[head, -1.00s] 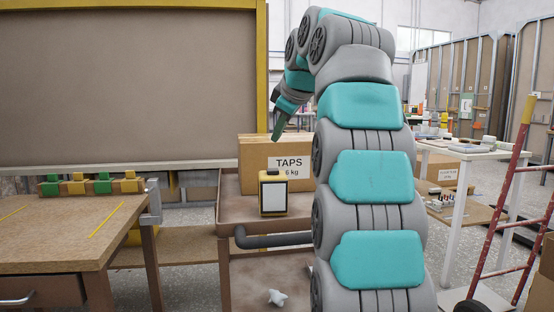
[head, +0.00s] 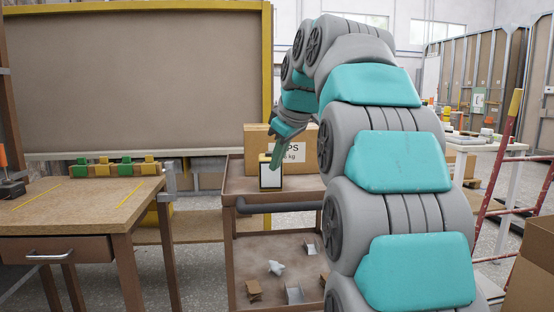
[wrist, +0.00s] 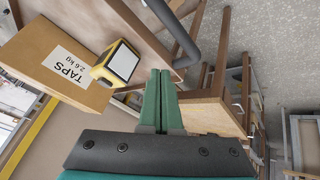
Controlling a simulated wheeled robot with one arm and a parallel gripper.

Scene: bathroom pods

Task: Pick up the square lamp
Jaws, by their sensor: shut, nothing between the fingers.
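The square lamp (head: 270,175) is a small yellow and black block with a white panel on its front. It stands upright on the top shelf of a brown cart (head: 228,195), in front of a cardboard box. My gripper (head: 274,166) shows in the head view just over the lamp's right side, pointing down. In the wrist view my gripper (wrist: 163,74) has its two green fingers together and empty. The lamp (wrist: 118,62) is to the left of the fingertips there, apart from them, and all of its white panel shows.
The TAPS cardboard box (head: 257,138) stands right behind the lamp. A grey handle (head: 280,207) runs along the cart's front. The lower shelf holds several small metal parts. A workbench (head: 90,200) is to the left, and a red ladder (head: 505,165) to the right.

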